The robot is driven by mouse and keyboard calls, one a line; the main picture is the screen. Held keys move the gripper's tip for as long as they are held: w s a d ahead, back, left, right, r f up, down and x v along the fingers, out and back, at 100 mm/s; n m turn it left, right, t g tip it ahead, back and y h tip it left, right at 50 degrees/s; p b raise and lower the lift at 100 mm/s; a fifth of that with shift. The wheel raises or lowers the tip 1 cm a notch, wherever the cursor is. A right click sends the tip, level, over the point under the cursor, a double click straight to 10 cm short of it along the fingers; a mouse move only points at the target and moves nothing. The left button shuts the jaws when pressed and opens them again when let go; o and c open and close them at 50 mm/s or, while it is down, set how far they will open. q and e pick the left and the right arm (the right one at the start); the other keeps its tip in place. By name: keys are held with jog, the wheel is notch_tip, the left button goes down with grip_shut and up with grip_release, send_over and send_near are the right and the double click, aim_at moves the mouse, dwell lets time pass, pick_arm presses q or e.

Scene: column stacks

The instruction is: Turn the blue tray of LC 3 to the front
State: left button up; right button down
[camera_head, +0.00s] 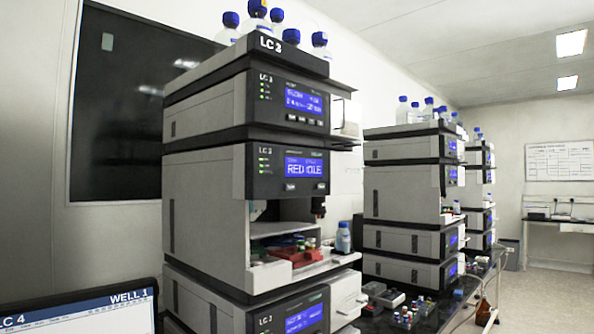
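The LC 3 stack (262,150) stands in the middle of the view, labelled LC 3 on its top and on its modules. Its open bay (270,229) sits below a module whose blue screen (305,168) reads RED and a second word I cannot read for sure. A red tray (296,254) with small vials lies at the front of this bay. Neither of my grippers is in view.
A blue-capped bottle (343,238) stands at the bay's right side. More stacks (408,195) stand behind to the right. Vials and small boxes (400,312) lie on the dark bench. A monitor (85,308) reading LC 4 and WELL 1 is at lower left. Bottles (258,18) top LC 3.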

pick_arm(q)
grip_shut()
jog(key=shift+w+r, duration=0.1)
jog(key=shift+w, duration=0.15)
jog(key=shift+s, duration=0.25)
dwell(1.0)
